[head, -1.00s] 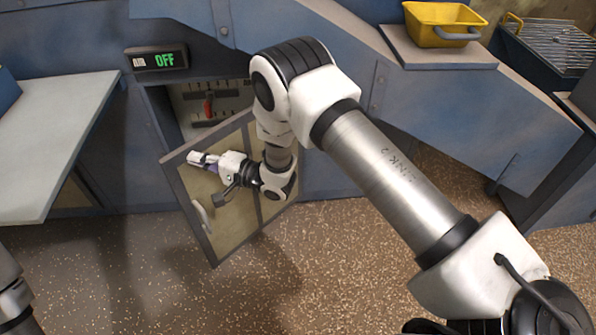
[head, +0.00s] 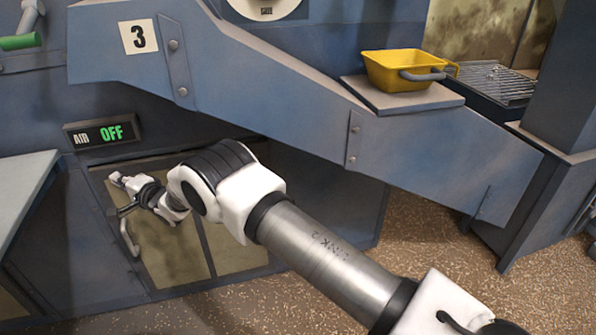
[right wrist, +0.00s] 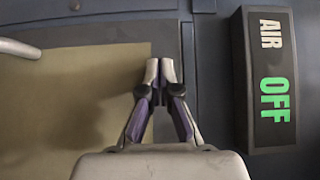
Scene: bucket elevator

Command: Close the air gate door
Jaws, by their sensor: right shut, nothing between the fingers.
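The air gate door (head: 172,258) is a tan panel in a grey frame, below the lit "AIR OFF" sign (head: 101,132) in the head view. It lies flat, or nearly flat, against the blue housing, and the opening behind it is hidden. Its curved pale handle (head: 128,238) is at the left side. My right gripper (head: 116,178) is shut and empty at the door's upper left. In the right wrist view my right gripper (right wrist: 158,68) is over the door's edge, beside the sign (right wrist: 270,85); I cannot tell whether it touches. My left gripper is out of view.
A sloping blue chute (head: 270,90) runs above the door and my right arm. A yellow tub (head: 400,70) stands on a ledge at upper right. A grey tabletop (head: 22,195) juts in at left. Speckled floor (head: 430,225) is clear at lower right.

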